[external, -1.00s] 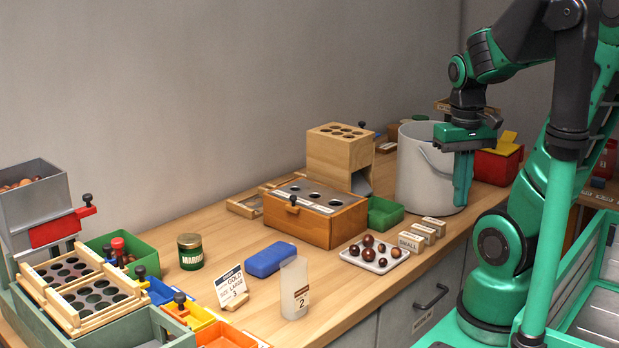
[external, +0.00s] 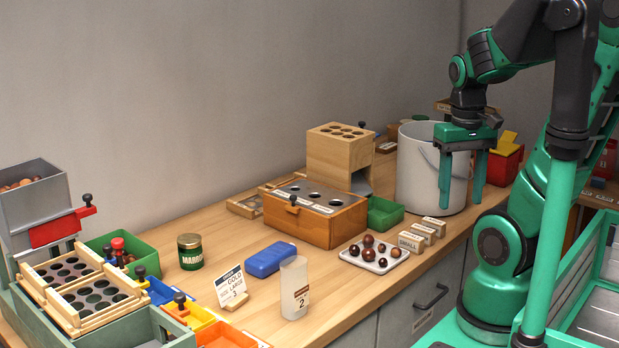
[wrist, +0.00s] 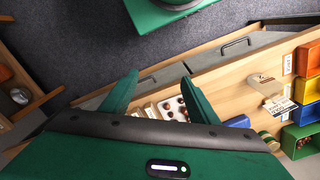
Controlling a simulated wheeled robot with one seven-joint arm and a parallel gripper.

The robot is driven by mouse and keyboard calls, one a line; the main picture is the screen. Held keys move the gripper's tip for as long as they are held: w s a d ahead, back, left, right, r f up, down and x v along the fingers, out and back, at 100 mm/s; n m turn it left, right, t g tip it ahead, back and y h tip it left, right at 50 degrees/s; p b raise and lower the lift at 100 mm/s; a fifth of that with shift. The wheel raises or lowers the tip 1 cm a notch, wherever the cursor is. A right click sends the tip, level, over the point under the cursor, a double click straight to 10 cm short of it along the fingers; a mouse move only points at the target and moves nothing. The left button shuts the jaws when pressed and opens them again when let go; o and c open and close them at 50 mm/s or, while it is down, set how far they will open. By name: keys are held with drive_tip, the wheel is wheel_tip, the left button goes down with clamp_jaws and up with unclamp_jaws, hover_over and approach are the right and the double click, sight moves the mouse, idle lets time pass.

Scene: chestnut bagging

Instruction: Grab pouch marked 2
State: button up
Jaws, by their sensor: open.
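In the wrist view, the pouch (wrist: 264,85) is at the right, beside the card (wrist: 279,105). My gripper (external: 461,200) is open and empty, fingers pointing down, in front of the white bucket (external: 413,175) in the external view. It is well to the right of the pouch and apart from it. In the wrist view, the spread fingers (wrist: 160,80) have nothing between them.
A white tray of chestnuts (external: 351,256) and several small label blocks (external: 411,242) lie between gripper and pouch. A blue case (external: 270,260) lies close behind the pouch. The wooden box (external: 340,225) with holes stands farther back. Bare bench lies right of the pouch.

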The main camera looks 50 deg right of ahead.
drive_tip(key=n+y, duration=1.3)
drive_tip(key=n, duration=1.1)
approach(285, 290)
drive_tip(key=x, duration=1)
drive_tip(key=shift+a+f, duration=0.1)
drive_tip(key=shift+a, duration=0.25)
drive_tip(key=shift+c, duration=0.6)
